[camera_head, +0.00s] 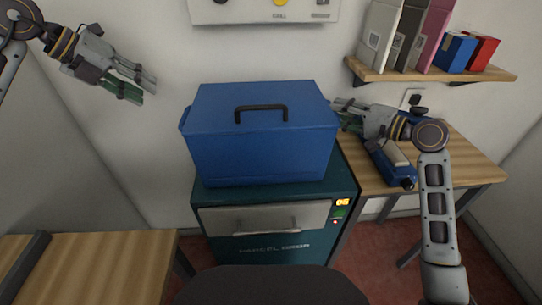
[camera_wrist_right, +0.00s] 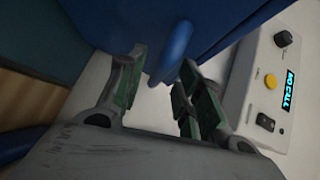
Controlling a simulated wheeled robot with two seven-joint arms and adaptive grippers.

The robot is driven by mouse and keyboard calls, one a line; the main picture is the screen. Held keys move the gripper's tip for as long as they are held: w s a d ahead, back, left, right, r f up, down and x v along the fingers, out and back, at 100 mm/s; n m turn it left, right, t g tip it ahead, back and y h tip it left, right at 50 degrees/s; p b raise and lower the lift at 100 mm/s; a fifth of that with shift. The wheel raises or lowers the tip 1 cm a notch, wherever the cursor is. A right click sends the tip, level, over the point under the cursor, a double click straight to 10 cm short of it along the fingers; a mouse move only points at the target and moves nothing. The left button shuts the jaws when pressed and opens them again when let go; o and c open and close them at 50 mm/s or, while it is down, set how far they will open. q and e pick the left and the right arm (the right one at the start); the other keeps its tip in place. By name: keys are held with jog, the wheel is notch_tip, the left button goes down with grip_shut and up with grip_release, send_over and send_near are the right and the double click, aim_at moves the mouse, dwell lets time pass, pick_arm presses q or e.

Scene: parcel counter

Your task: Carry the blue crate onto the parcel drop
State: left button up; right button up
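The blue crate (camera_head: 262,150), with a dark handle on its lid, sits level on top of the teal parcel drop (camera_head: 205,200). My left gripper (camera_head: 140,87) is open and empty, up and to the left of the crate, clear of it. My right gripper (camera_head: 345,113) is at the crate's right end. In the right wrist view its fingers (camera_wrist_right: 158,88) are apart, with a rounded blue side grip (camera_wrist_right: 178,50) of the crate (camera_wrist_right: 110,20) just beyond and between their tips. I cannot tell whether they touch it.
A wooden table (camera_head: 95,265) is at the lower left. A wooden side table (camera_head: 455,155) at the right holds a blue device (camera_head: 398,172). A wall shelf (camera_head: 440,76) with binders and boxes hangs above it. A control panel (camera_head: 265,10) is on the wall behind the crate.

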jog(key=shift+r, duration=0.1)
notch_tip(320, 180, up, 10)
dwell(0.8)
jog(key=shift+d, duration=0.2)
jog(key=shift+s+d+p, duration=0.1)
jog(key=shift+d+p, duration=0.55)
jog(key=shift+d, duration=2.15)
jog(key=shift+s+f, duration=0.1)
jog(key=shift+f, duration=0.1)
